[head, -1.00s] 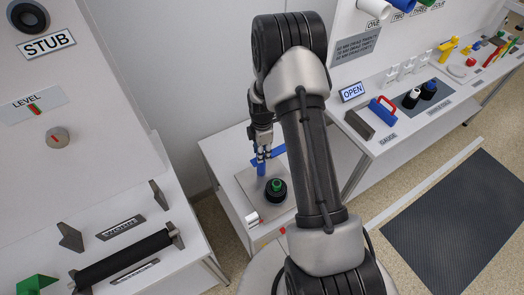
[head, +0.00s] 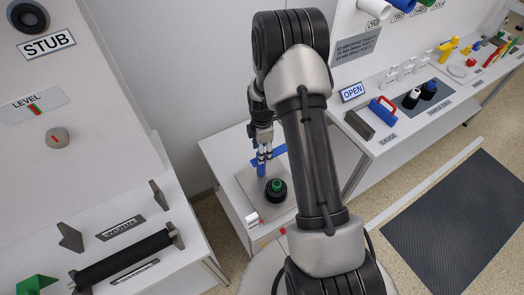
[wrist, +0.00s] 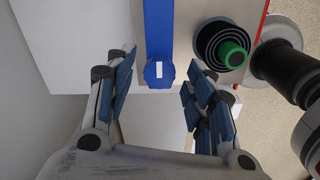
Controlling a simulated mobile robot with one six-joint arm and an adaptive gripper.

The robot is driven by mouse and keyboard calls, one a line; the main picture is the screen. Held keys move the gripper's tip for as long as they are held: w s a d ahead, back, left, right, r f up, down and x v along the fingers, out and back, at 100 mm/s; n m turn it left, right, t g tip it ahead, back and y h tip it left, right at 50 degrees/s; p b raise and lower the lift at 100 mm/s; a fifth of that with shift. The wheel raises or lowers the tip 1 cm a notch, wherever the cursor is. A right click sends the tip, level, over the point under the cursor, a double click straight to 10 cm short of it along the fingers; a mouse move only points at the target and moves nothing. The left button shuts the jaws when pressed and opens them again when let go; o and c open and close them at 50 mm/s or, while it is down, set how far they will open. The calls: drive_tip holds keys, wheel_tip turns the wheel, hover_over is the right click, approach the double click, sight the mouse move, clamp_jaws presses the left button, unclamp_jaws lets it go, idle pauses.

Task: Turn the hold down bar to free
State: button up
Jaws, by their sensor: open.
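The blue hold down bar (wrist: 158,30) runs down from the top of the wrist view and ends in a blue knob-like end with a small white mark (wrist: 158,72). In the head view, part of the blue bar (head: 279,150) shows behind my gripper (head: 264,150). My gripper (wrist: 160,78) is open, its blue-padded fingers on either side of the bar's end. I see gaps on both sides and cannot tell any contact. The bar's pivot is not clear.
A black ringed round part with a green knob (head: 277,187) stands right of the bar; it also shows in the wrist view (wrist: 234,54). A white block (head: 252,219) sits at the table's front edge.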

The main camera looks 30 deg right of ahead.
wheel_tip(320, 180, up, 11)
idle(0.3)
idle(0.4)
drive_tip(key=s+a+r+m+t, duration=0.1)
drive_tip(key=s+a+r+m, duration=0.35)
drive_tip(key=r, duration=0.45)
drive_tip(key=s+a+r+m+t, duration=0.1)
drive_tip(key=s+a+r+m, duration=0.3)
drive_tip(key=r, duration=0.6)
drive_tip(key=s+a+r+m+t, duration=0.1)
drive_tip(key=s+a+r+m, duration=0.1)
drive_tip(key=s, duration=0.6)
drive_tip(key=s+a+r+m+t, duration=0.1)
drive_tip(key=s+a+r+m, duration=0.1)
drive_tip(key=s+m, duration=0.3)
drive_tip(key=s+a, duration=0.1)
drive_tip(key=s, duration=0.3)
drive_tip(key=shift+a+r+t, duration=0.25)
drive_tip(key=shift+a+t, duration=0.05)
drive_tip(key=shift+a, duration=0.05)
